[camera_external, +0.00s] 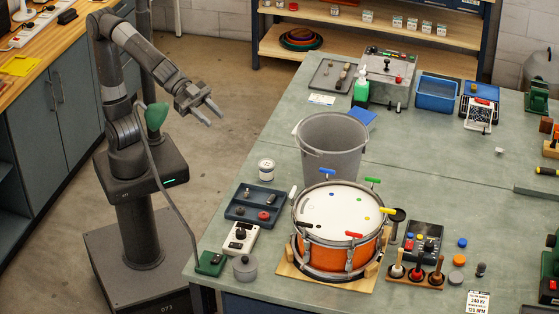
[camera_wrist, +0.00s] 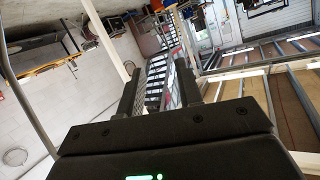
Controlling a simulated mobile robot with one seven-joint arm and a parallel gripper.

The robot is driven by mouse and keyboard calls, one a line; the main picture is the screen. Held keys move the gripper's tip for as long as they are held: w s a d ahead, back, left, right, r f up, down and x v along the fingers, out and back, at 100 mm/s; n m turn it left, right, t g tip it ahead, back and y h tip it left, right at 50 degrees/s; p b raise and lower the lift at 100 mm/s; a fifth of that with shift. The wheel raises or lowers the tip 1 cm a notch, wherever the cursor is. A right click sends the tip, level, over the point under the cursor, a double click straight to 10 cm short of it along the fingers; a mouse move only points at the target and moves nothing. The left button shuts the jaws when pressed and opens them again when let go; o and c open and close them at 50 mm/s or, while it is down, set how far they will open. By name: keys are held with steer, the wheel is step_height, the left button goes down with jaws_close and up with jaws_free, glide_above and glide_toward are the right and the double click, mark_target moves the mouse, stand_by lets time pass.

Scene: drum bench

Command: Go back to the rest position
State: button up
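My gripper (camera_external: 212,115) is raised in the air left of the green bench, over the floor. Its two fingers are spread apart with nothing between them. In the wrist view my gripper (camera_wrist: 162,90) also shows two separate fingers with only the far room behind them. The orange drum (camera_external: 335,220) with a white head sits on a wooden base on the bench, well to the right of my gripper. Coloured keys stand around its rim.
A grey bucket (camera_external: 331,147) stands behind the drum. A dark tray (camera_external: 257,204), a white device (camera_external: 240,238) and a small white tub (camera_external: 266,168) lie near the bench's left edge. A blue bin (camera_external: 437,93) is farther back. Open floor separates my arm from the bench.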

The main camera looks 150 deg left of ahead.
steer(key=s+d+f+g+h, duration=0.1)
steer(key=s+d+f+g, duration=0.1)
steer(key=s+d+f, duration=0.3)
steer(key=s+d+f+m+g+h, duration=0.1)
steer(key=s+d+f+g+h, duration=0.1)
steer(key=s+d+f, duration=0.4)
steer(key=s+d+f+m+g+h, duration=0.1)
steer(key=s+d+f+g, duration=0.3)
steer(key=s, duration=0.9)
step_height(320, 180, down, 3)
steer(key=shift+s+d+f+h, duration=0.2)
steer(key=shift+s+d+h, duration=0.25)
steer(key=shift+d, duration=0.3)
steer(key=shift+w, duration=0.1)
